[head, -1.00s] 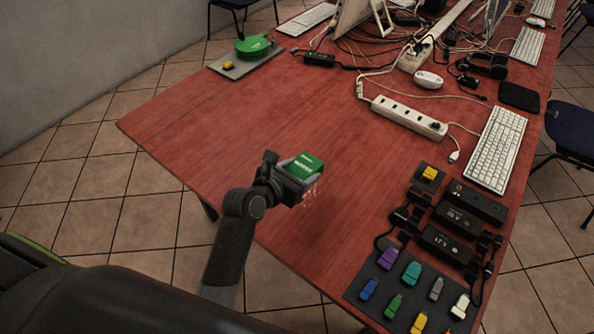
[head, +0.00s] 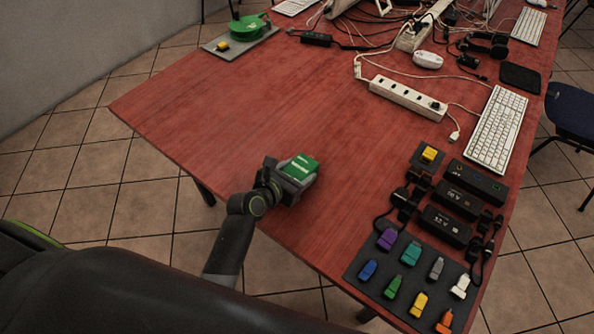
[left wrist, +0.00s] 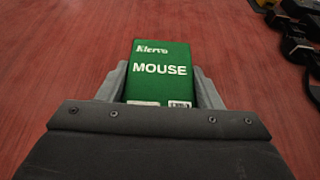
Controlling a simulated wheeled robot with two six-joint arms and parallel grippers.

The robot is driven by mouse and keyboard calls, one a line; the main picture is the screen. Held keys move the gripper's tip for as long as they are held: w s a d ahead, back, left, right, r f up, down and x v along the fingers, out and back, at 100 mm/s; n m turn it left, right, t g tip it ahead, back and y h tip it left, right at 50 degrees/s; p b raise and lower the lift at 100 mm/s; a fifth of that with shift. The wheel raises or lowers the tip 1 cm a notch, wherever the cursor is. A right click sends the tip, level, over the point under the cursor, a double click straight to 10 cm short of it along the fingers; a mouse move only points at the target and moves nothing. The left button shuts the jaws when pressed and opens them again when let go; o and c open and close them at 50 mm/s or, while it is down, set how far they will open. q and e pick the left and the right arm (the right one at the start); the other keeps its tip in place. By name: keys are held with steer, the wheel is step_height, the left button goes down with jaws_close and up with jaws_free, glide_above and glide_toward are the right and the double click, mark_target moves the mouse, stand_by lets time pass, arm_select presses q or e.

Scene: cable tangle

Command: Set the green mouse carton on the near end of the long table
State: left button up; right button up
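The green mouse carton (head: 301,167) is between the fingers of my left gripper (head: 290,178), over the near end of the long table (head: 215,120). In the left wrist view the carton (left wrist: 160,75) shows its "MOUSE" label, with a finger close against each side. The left gripper (left wrist: 160,92) looks shut on it. The carton is low over the red tabletop; I cannot tell whether its underside touches. My right gripper is not in view.
A dark mat (head: 405,275) with several coloured connectors lies at the near right, beside dark boxes (head: 445,226). A white keyboard (head: 497,130) and a power strip (head: 405,97) lie farther back. The red surface left of and beyond the carton is clear.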

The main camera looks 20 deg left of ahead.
arm_select(q)
steer(key=o, duration=0.4)
steer(key=shift+o, duration=0.2)
steer(key=shift+r, duration=0.25)
steer(key=v, duration=1.2)
steer(key=shift+p, duration=0.4)
